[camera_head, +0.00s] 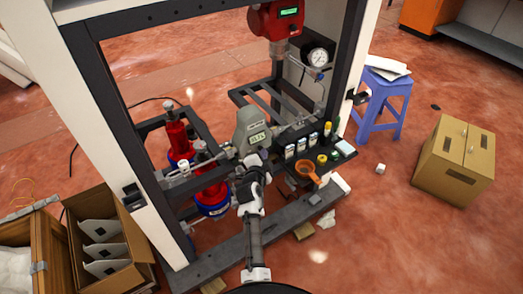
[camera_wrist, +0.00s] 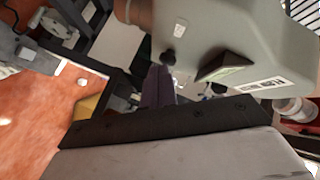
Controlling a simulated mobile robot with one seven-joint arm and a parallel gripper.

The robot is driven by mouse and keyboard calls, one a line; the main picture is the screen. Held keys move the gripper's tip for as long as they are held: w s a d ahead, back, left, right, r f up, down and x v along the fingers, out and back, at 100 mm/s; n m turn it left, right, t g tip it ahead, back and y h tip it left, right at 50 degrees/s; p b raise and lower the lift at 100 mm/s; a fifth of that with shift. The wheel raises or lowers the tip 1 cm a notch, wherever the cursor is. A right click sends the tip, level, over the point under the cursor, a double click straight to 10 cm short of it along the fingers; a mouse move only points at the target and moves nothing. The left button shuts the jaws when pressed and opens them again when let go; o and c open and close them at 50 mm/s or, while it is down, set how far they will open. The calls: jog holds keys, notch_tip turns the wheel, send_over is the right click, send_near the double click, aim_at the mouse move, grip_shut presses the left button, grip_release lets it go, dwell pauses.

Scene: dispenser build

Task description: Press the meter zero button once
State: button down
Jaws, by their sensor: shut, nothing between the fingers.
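The meter (camera_head: 249,125) is a grey-green housing with a small lit display (camera_head: 258,138), standing inside the dark frame. It fills the upper right of the wrist view (camera_wrist: 235,35), where its dark hood (camera_wrist: 225,66) shows at an angle. A small dark round knob (camera_wrist: 168,57) sits at the meter's lower left edge; I cannot tell whether it is the zero button. My gripper (camera_head: 254,160) is directly below the meter's front. In the wrist view my gripper (camera_wrist: 158,85) is shut and empty, its fingertips close under the knob. I cannot tell whether they touch.
Red cylinders (camera_head: 178,135) stand to the left. A pressure gauge (camera_head: 318,58) is at the upper right. A blue stool (camera_head: 385,98) and a cardboard box (camera_head: 455,160) stand outside the frame.

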jog(key=shift+w+a, duration=0.15)
dwell(0.6)
jog(key=shift+s+d, duration=0.55)
jog(key=shift+s, duration=0.2)
jog(key=s+d, duration=0.1)
jog(key=s, duration=0.1)
jog(key=s+d+p, duration=0.1)
jog(key=s+d, duration=0.1)
dwell(0.9)
